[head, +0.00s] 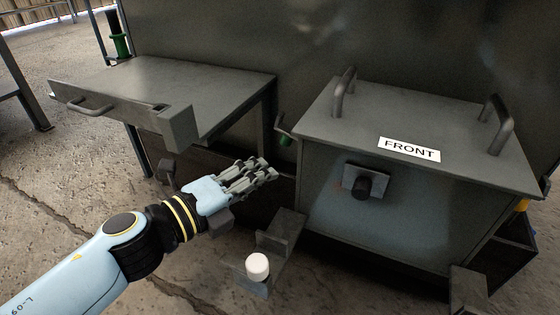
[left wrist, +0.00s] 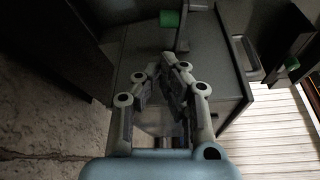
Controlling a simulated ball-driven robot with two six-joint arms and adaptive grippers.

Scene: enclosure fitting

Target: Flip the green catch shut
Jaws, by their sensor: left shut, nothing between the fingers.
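A small green part (head: 287,141), likely the catch, sits at the left side of the grey box marked FRONT (head: 345,125), below a small bracket. Whether the catch is open or shut is too small to tell. My left gripper (head: 262,172) is shut and empty, in front of and below the catch, apart from it. In the left wrist view its fingers (left wrist: 172,64) are close together, with a green block (left wrist: 170,18) beyond them and another green piece (left wrist: 292,63) to the right. My right gripper is not in view.
A grey panel with a handle (head: 200,82) stands at the left. A white-capped knob (head: 257,266) stands on a low bracket in front. The box has a black knob (head: 370,185) and two top handles. A green cylinder (head: 121,45) is on a post at the back left.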

